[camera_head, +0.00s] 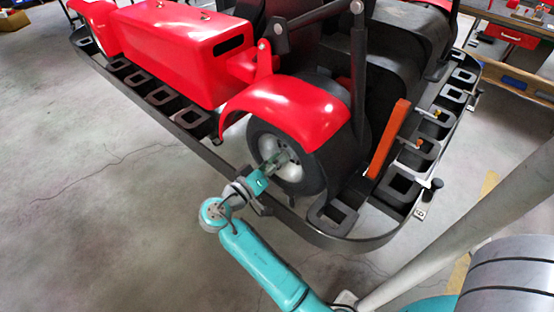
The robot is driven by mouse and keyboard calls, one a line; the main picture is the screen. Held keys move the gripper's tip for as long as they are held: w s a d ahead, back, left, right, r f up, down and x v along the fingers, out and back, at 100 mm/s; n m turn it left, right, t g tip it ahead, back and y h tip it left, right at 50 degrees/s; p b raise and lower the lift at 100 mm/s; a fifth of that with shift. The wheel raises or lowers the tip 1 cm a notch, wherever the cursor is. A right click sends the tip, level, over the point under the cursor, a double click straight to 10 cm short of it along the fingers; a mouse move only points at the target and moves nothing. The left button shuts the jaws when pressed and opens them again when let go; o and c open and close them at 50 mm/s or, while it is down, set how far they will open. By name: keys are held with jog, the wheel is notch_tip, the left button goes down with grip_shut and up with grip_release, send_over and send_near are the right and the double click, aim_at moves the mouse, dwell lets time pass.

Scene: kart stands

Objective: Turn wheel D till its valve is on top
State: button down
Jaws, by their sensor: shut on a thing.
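The wheel (313,177) has a dark tyre and a light silver rim, and sits under a red fender at the near end of the kart. No letter D can be read on it. My gripper (277,161) is at the wheel's hub, reaching in from the front left. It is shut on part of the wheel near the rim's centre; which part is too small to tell. The gripper covers some of the rim. I cannot make out the valve or its position around the rim.
The red fender (297,108) arches closely over the wheel. A black frame with block-like holders (334,214) runs around the kart, passing just below my gripper. An orange bar (388,140) stands right of the wheel. The grey floor (110,215) at left is clear.

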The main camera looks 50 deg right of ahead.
dwell(0.3)
jog(key=c, duration=1)
grip_release()
jog(key=a, duration=1.2)
jog(key=shift+s, duration=0.2)
